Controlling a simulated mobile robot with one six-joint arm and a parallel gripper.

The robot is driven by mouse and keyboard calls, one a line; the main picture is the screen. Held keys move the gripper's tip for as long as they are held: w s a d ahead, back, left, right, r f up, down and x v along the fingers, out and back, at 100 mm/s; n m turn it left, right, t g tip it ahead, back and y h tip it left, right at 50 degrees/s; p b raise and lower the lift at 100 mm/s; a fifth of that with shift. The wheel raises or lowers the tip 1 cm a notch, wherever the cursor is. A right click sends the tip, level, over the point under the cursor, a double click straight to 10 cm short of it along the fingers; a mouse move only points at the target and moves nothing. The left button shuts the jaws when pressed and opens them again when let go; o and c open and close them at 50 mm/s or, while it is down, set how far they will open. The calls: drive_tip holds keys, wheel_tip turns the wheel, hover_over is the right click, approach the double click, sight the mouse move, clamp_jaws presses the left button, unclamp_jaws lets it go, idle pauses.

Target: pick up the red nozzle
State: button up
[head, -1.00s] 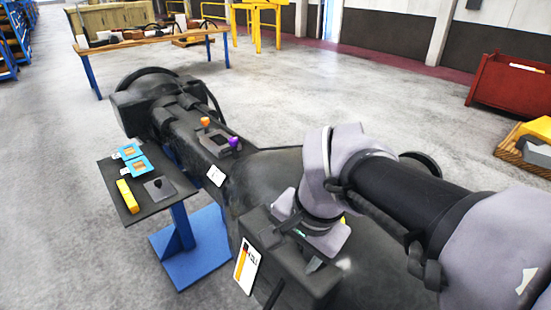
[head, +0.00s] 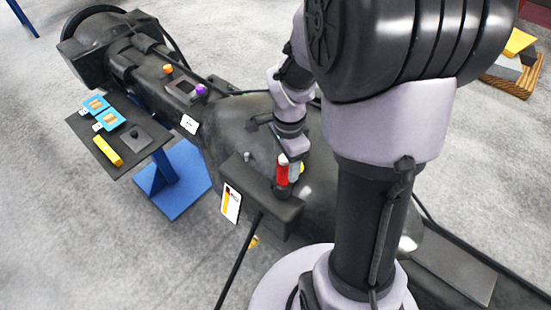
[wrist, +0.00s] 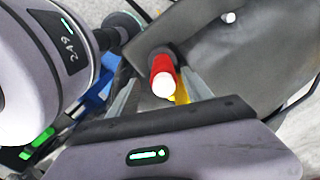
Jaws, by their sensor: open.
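The red nozzle (head: 282,172) has a white tip and stands upright on the dark block at the near side of the big black casting. In the wrist view the nozzle (wrist: 162,66) shows its white end towards the camera. My gripper (head: 294,160) is right behind the nozzle in the head view. In the wrist view my gripper (wrist: 158,82) is open, with one finger on each side of the nozzle in the picture. I cannot tell whether the fingers touch it. A yellow thing (wrist: 181,90) shows beside the nozzle, partly hidden.
The black casting (head: 235,135) fills the middle, with orange (head: 168,69) and purple (head: 201,89) knobs. A white label card (head: 231,202) is on the block's front. A dark side table (head: 148,147) on a blue stand holds blue-framed items and a yellow block (head: 107,150).

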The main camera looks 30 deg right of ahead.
sight(283, 178)
drive_tip(key=f, duration=0.3)
drive_tip(key=f+p, duration=0.1)
drive_tip(key=shift+w+a+f, duration=0.25)
drive_tip(key=shift+w+f, duration=0.05)
drive_tip(key=shift+w+d+f, duration=0.1)
drive_tip(key=shift+w+f, duration=0.05)
drive_tip(key=shift+f, duration=0.25)
drive_tip(key=shift+s+r, duration=0.1)
drive_tip(key=shift+s, duration=0.1)
drive_tip(key=shift+c, duration=1.2)
drive_tip(key=shift+w, duration=0.1)
drive_tip(key=c, duration=1)
clamp_jaws()
drive_tip(key=shift+r, duration=0.1)
